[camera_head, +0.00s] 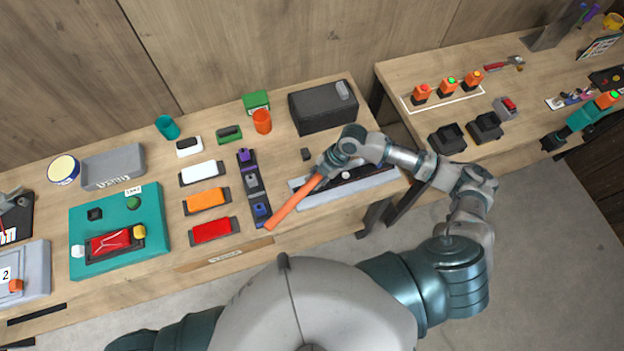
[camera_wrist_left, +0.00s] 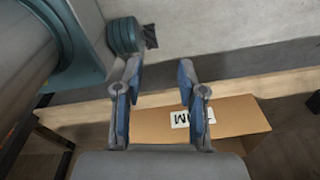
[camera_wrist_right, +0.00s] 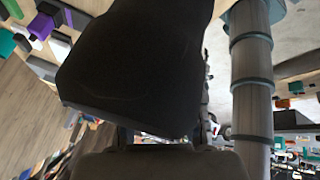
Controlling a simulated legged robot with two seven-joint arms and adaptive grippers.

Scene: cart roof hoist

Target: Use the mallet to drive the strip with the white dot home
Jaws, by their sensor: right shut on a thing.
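My right gripper (camera_head: 326,166) is shut on the mallet. The mallet's orange handle (camera_head: 293,204) points down and left in the head view. A large black block, which looks like the mallet's head (camera_wrist_right: 130,65), fills the right wrist view. The gripper is over the left end of a long grey fixture (camera_head: 372,187) at the bench's right front. A white dot (camera_head: 346,174) shows on the dark part of the fixture, just right of the gripper. The strip's outline and seating are unclear, partly covered by my arm. My left gripper (camera_wrist_left: 158,90) is open and empty, outside the head view.
A small dark block (camera_head: 305,154) sits left of the gripper. A black box (camera_head: 323,108) stands behind. Coloured trays and an orange cup (camera_head: 262,121) are further left. A cardboard box (camera_wrist_left: 235,122) is beyond the left gripper. A gap separates the two benches.

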